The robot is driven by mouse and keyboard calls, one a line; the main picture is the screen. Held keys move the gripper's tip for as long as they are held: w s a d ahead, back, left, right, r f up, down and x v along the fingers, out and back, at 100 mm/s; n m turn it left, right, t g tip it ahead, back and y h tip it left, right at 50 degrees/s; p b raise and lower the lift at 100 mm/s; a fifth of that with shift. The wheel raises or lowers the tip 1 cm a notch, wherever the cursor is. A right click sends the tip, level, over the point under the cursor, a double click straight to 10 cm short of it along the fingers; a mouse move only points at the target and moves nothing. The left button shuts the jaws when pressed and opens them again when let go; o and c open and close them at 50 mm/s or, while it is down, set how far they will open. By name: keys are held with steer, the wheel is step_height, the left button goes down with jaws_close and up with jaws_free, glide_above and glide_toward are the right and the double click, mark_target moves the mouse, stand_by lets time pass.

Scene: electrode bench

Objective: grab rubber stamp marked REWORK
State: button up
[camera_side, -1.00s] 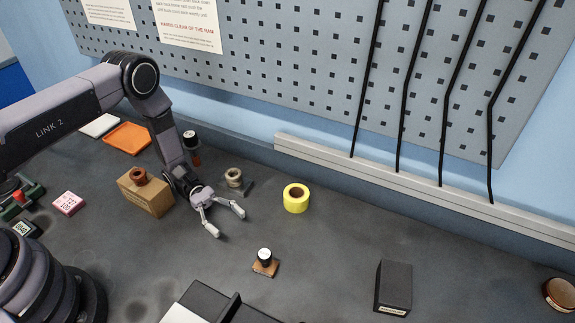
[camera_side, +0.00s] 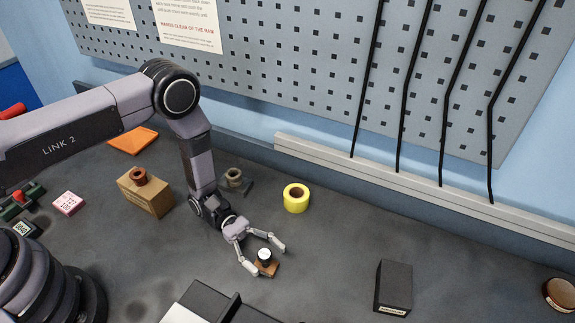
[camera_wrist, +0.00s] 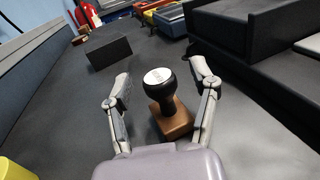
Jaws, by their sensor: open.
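A rubber stamp (camera_side: 265,263) with a brown base, black handle and white top stands upright on the bench. The stamp also shows in the wrist view (camera_wrist: 165,98), where the marking on its top is too small to read. My gripper (camera_side: 267,260) is open, with one finger on each side of the stamp. In the wrist view my gripper (camera_wrist: 167,85) has the stamp between its fingers, nearer the right finger. The left finger is clearly apart from it.
A yellow tape roll (camera_side: 296,199) stands behind my gripper. A cardboard box (camera_side: 147,194) is to the left, and a dark box (camera_side: 393,287) to the right. Bench between stamp and dark box is clear.

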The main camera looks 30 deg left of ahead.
jaws_close()
stand_by(0.3)
steer(key=shift+r, duration=0.1)
